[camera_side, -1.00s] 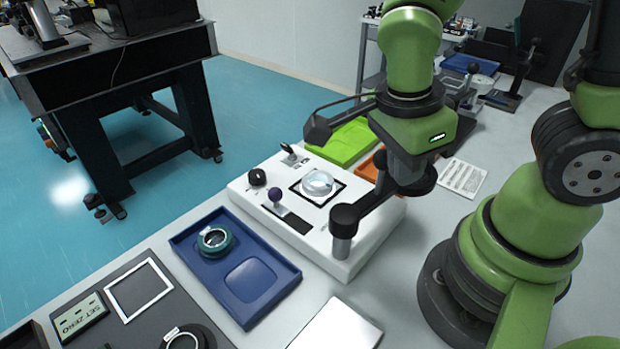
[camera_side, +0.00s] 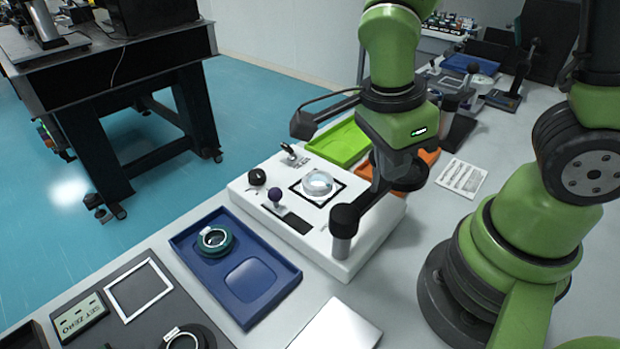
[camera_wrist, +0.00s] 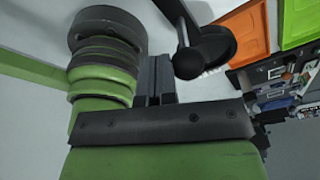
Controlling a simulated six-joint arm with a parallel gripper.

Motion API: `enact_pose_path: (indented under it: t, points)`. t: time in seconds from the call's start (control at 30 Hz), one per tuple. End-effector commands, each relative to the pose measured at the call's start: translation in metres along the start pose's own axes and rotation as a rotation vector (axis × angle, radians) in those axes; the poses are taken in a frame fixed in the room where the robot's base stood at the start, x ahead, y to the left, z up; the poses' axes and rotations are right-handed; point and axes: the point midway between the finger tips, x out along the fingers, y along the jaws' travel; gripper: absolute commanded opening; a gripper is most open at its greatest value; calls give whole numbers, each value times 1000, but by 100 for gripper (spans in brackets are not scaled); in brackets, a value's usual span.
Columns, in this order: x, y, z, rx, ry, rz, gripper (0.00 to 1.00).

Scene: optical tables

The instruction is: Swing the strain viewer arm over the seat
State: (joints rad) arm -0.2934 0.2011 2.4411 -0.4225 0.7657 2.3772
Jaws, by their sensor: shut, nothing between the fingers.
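The white station (camera_side: 352,253) holds the seat (camera_side: 318,184), a black square frame with a clear round disc in it. The strain viewer arm (camera_side: 377,192) runs from a black-capped post (camera_side: 344,222) at the station's front right to a dark ring (camera_side: 408,178). The ring is off to the right of the seat, not above it. My gripper (camera_side: 393,160) is shut and empty, close to the ring end of the arm; contact cannot be made out. In the wrist view, the shut fingers (camera_wrist: 154,82) are left of a dark round cap (camera_wrist: 205,52).
A purple knob (camera_side: 275,195) and a black knob (camera_side: 257,177) stand on the station. A blue tray (camera_side: 285,280) lies at its left. Green (camera_side: 340,145) and orange (camera_side: 428,158) trays lie behind it. A dark lamp head (camera_side: 303,124) hangs over the green tray's left end.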

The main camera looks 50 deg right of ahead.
Motion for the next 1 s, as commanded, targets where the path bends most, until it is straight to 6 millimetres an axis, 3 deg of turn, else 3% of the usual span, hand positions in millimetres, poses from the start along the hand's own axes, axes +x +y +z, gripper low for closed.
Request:
enact_pose_path:
  t: [1.0]
  points:
    - [-5,-33,24,1,1,-1,0]
